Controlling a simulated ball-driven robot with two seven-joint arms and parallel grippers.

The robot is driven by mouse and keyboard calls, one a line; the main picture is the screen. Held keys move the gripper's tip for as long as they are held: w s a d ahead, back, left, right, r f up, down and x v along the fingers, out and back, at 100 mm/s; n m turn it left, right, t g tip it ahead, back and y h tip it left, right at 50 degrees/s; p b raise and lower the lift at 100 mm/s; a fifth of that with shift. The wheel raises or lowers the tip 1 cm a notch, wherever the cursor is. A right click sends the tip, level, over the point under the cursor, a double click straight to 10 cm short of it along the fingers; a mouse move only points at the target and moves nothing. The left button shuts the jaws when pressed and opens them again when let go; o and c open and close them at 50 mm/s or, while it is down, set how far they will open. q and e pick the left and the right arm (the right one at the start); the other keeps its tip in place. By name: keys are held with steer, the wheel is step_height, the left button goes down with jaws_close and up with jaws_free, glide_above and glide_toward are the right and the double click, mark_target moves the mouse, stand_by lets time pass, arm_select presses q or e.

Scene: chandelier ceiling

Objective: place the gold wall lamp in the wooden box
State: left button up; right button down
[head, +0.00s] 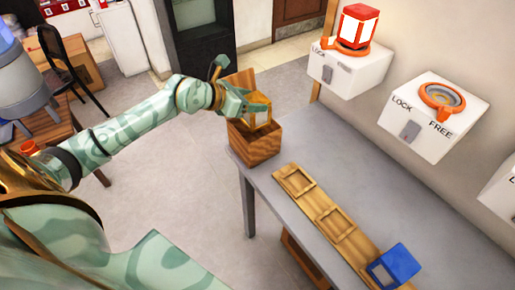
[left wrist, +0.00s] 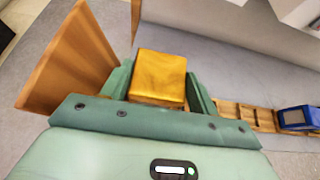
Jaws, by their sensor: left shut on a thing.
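The gold wall lamp (left wrist: 158,77) is a yellow-gold block between the two fingers of my left gripper (left wrist: 160,88). In the head view the left gripper (head: 255,108) holds the lamp (head: 259,107) above the wooden box (head: 256,147). The box stands at the far left corner of the grey table, with its lid (head: 241,80) tilted up behind. In the left wrist view the raised wooden lid (left wrist: 70,60) is left of the lamp. The gripper and lamp hide part of the box opening. My right gripper is not in view.
A wooden rack (head: 330,222) with square recesses lies along the grey table (head: 345,165), with a blue lamp (head: 393,266) at its near end. White wall mounts (head: 425,125) line the right wall; one holds a red lamp (head: 357,27). A chair (head: 66,62) stands at left.

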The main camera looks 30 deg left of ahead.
mark_target(249, 124)
arm_select(q)
steer(key=f+b, duration=0.1)
steer(key=f, duration=0.2)
steer(key=f+b, duration=0.1)
steer(key=f, duration=0.2)
steer(key=f+b, duration=0.1)
steer(key=f, duration=0.3)
steer(key=shift+w+a, duration=0.1)
steer(key=shift+a, duration=0.15)
steer(key=shift+r, duration=0.1)
steer(key=o, duration=1.2)
steer(key=shift+f, duration=0.2)
steer(key=shift+r, duration=0.1)
steer(key=shift+s+a+r, duration=0.1)
steer(key=shift+s+r, duration=0.1)
steer(key=shift+r, duration=0.05)
steer(key=p+v, duration=0.4)
steer(key=v, duration=0.7)
steer(key=shift+s, duration=0.35)
